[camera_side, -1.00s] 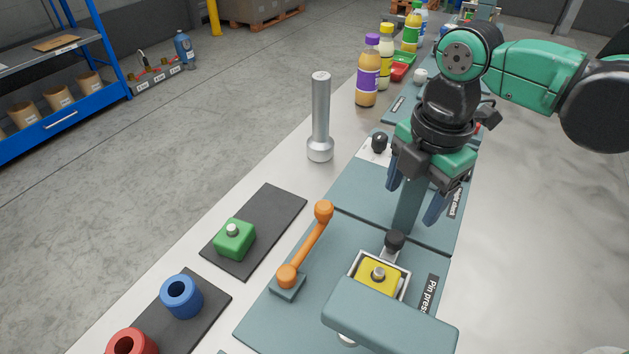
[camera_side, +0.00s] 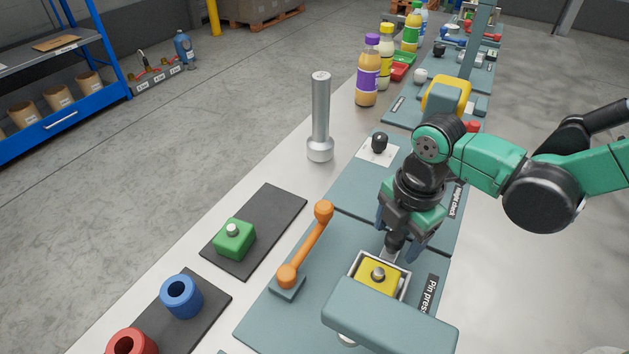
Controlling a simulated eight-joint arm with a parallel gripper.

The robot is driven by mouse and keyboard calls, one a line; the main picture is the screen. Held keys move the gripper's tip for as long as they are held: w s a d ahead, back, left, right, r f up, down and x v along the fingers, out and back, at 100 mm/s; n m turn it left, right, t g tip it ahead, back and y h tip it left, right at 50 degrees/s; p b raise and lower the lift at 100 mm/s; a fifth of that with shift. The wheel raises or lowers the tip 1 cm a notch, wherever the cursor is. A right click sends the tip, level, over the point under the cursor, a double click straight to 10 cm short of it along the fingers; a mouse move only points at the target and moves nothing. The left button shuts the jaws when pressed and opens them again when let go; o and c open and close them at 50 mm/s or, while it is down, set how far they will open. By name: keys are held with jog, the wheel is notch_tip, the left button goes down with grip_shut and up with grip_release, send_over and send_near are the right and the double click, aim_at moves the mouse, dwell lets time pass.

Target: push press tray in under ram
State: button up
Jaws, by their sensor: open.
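The press tray (camera_side: 405,286) is a pale square frame with a yellow block (camera_side: 379,280) and a grey pin inside. It sits on the pin press plate (camera_side: 290,330), partly out from behind the blue-grey press head (camera_side: 390,318). The tray's dark knob (camera_side: 395,243) points to the far side. My gripper (camera_side: 405,240) is open, its fingers pointing down on either side of the knob. Whether the fingers touch the knob cannot be told. The orange lever (camera_side: 307,246) stands to the left of the tray. The ram itself is hidden under the press head.
A green block (camera_side: 234,240) lies on a dark mat, with a blue ring (camera_side: 181,296) and red ring (camera_side: 131,343) nearer. A grey post (camera_side: 320,115) and bottles (camera_side: 367,75) stand farther back. The plate between lever and tray is clear.

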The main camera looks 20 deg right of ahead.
grip_shut()
dwell(1.4)
